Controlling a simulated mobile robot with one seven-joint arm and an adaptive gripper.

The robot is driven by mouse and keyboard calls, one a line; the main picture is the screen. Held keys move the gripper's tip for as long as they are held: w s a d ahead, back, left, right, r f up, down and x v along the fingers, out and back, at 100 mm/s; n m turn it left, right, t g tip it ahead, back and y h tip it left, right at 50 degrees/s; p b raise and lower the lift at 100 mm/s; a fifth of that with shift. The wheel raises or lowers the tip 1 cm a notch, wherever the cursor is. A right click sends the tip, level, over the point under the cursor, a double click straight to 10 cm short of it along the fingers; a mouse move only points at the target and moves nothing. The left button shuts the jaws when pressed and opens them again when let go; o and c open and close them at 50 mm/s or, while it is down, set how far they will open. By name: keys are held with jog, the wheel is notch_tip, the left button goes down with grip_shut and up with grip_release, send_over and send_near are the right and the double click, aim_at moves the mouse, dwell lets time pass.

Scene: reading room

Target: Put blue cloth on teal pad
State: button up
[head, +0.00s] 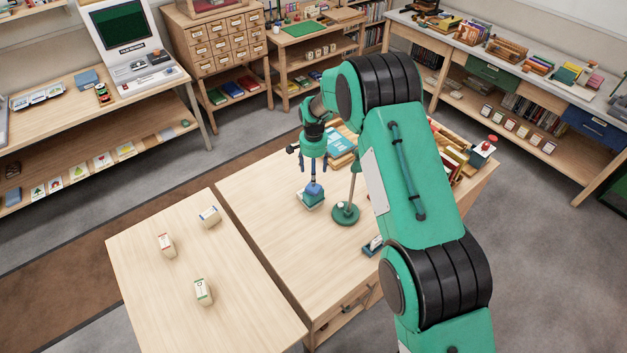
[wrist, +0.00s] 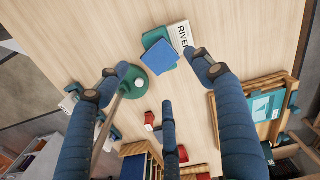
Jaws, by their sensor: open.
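The blue cloth (wrist: 163,57) is a flat blue square in the wrist view. It lies over the teal pad (wrist: 154,36), whose teal edge shows at the upper left of the cloth. In the head view the blue cloth (head: 313,192) and the teal pad (head: 311,204) sit together on the wooden table, partly covered by a finger. My gripper (head: 312,178) hangs above them, fingers pointing down. In the wrist view its spread fingers (wrist: 156,76) are open, with nothing between them.
A green round base with a pole (head: 345,213) stands right beside the cloth and pad. A white card reading RIVER (wrist: 182,36) lies next to them. A wooden tray (wrist: 271,104) and books (head: 452,160) are farther back. A lower table (head: 190,270) holds several small blocks.

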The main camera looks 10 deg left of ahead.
jog(key=shift+r, duration=2.1)
jog(key=s+d+r+n+t, duration=0.1)
jog(key=s+d+r, duration=0.45)
jog(key=r, duration=0.55)
jog(key=s+d+r+t, duration=0.1)
jog(key=s+d+r, duration=0.3)
jog(key=d+r, duration=0.5)
jog(key=s+d+r+n, duration=0.1)
jog(key=s+d+r, duration=0.35)
jog(key=r, duration=0.85)
jog(key=s+d+r+n+t, duration=0.1)
jog(key=s+d+r, duration=0.3)
jog(key=s, duration=0.4)
jog(key=s+d+r+t, duration=0.1)
jog(key=s+d+r, duration=0.3)
jog(key=s, duration=0.5)
jog(key=s+d, duration=0.2)
jog(key=s, duration=0.7)
jog(key=s+d+f+n+t, duration=0.1)
jog(key=s+d, duration=0.2)
jog(key=s, duration=0.6)
jog(key=shift+s+d+n+t, duration=0.25)
jog(key=shift+s+n+t, duration=0.05)
jog(key=shift+s, duration=0.05)
